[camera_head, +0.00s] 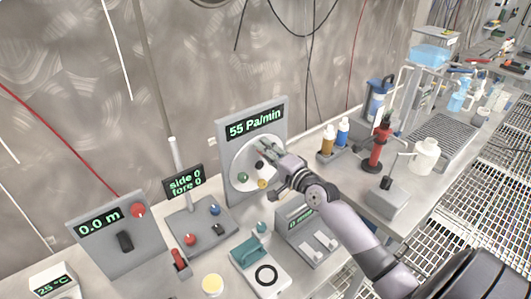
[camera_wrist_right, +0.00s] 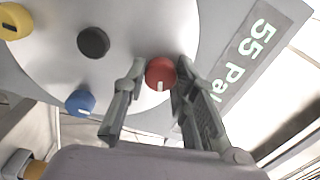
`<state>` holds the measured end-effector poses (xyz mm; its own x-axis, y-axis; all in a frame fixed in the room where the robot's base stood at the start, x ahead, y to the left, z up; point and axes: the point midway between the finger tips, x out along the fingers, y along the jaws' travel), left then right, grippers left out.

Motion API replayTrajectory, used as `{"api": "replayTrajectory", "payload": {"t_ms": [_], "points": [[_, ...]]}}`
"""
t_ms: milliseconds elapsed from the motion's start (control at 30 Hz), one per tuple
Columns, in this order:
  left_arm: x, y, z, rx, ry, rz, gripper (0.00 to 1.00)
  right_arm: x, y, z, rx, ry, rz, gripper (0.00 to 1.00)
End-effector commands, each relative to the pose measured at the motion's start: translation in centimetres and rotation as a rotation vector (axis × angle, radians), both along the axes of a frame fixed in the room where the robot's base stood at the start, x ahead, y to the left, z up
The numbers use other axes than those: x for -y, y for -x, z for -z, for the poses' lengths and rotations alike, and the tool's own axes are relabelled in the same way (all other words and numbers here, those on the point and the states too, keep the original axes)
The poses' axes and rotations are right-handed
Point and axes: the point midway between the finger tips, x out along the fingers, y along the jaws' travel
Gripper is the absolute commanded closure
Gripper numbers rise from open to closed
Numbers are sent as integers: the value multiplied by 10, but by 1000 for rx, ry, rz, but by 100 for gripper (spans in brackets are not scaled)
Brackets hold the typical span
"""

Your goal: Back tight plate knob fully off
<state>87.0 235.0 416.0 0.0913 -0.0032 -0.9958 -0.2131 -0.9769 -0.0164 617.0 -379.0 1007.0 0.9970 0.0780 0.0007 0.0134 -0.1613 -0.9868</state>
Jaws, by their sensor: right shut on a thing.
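A grey panel with a round pale plate (camera_head: 240,160) stands upright on the bench, with a green "55 Pa/min" readout (camera_head: 254,124) above the plate. My right gripper (camera_head: 268,149) reaches the plate's upper right. In the right wrist view, my right gripper (camera_wrist_right: 157,88) is shut on a red knob (camera_wrist_right: 160,74) with a white mark, one finger on each side. The gripper hides this knob in the head view. A black knob (camera_wrist_right: 93,42), a blue knob (camera_wrist_right: 80,102) and a yellow knob (camera_wrist_right: 14,22) are also on the plate. My left gripper is not in view.
A "side 0 fore 0" panel (camera_head: 184,182) and a "0.0 m" panel (camera_head: 98,218) stand to the left. A teal-topped device (camera_head: 252,252) sits in front. Bottles (camera_head: 328,140), a red stand (camera_head: 376,150) and a white jug (camera_head: 424,155) are on the right.

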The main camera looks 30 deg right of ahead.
Motion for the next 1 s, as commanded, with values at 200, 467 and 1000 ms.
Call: {"api": "replayTrajectory", "payload": {"t_ms": [200,467,1000], "points": [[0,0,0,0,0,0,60,0,0,1,12,208,-2,100],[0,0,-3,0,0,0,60,-1,1,1,30,452,-3,100],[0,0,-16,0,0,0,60,-1,1,1,68,946,-3,100]]}}
